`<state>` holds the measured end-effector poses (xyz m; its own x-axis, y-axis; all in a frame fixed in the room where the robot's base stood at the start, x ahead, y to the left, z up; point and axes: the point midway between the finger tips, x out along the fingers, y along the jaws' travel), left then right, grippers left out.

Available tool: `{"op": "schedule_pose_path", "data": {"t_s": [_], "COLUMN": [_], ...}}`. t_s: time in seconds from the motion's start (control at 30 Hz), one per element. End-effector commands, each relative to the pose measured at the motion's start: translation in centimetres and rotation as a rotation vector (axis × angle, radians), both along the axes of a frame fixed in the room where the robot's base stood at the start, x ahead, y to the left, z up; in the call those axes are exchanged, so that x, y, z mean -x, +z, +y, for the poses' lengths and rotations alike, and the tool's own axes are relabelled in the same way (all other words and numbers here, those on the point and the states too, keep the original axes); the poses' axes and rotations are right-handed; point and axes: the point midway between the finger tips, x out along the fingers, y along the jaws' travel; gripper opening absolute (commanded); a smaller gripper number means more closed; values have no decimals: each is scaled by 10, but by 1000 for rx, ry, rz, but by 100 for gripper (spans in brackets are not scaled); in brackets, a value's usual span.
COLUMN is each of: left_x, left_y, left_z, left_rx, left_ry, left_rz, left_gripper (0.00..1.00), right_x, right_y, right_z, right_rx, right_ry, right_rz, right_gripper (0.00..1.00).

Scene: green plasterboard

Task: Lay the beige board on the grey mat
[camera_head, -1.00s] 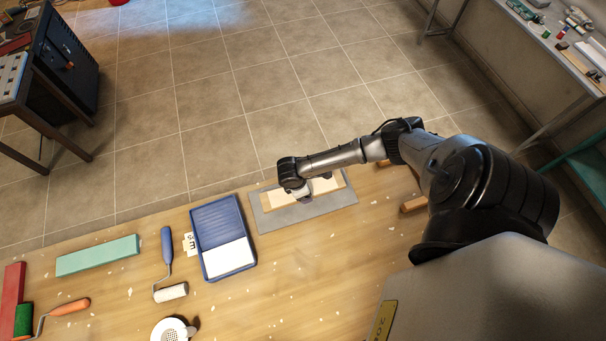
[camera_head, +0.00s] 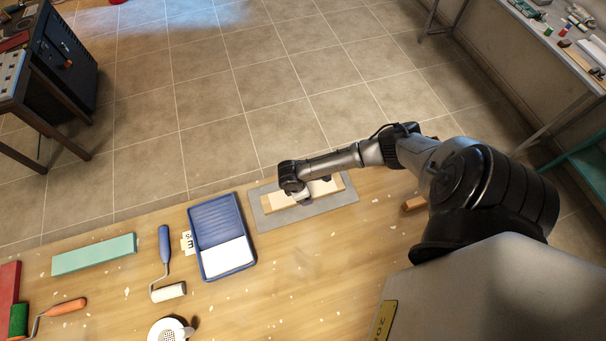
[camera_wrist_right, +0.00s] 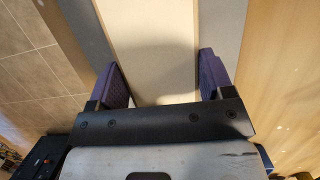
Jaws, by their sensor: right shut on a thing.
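The beige board (camera_head: 271,202) is a long flat piece with its length along the grey mat (camera_head: 302,213). In the head view it lies within the mat's outline, with grey showing around it. I cannot tell whether it rests on the mat or hangs just above it. My right gripper (camera_head: 303,199) is over the board's middle. In the right wrist view the purple fingers (camera_wrist_right: 163,78) are on either side of the beige board (camera_wrist_right: 155,35), shut on it. Strips of the grey mat (camera_wrist_right: 221,30) show on both sides. My left gripper is out of view.
A blue paint tray (camera_head: 222,232) stands left of the mat. Further left are a small roller (camera_head: 168,291), a green block (camera_head: 94,254) and an orange-handled roller (camera_head: 66,307). A white round item (camera_head: 170,331) is at the front. The table's far edge runs close behind the mat.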

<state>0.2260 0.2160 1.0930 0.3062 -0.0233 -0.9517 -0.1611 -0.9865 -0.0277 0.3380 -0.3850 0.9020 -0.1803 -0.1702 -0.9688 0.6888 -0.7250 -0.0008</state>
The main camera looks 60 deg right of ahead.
Motion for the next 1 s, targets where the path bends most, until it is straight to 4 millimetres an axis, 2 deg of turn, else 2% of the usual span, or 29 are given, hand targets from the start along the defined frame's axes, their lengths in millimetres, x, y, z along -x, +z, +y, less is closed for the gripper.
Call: {"op": "schedule_pose_path", "data": {"t_s": [0.93, 0.97, 1.0], "left_x": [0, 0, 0], "left_y": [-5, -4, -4], "left_z": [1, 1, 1], "left_rx": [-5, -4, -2], "left_ry": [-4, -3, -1], "left_rz": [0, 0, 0], "left_gripper": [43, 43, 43], "right_x": [-1, -1, -1], "right_y": [-11, -10, -10], "right_z": [0, 0, 0], "right_rx": [0, 0, 0], "right_ry": [0, 0, 0], "right_rz": [-1, -1, -1], "right_gripper": [42, 77, 81]}}
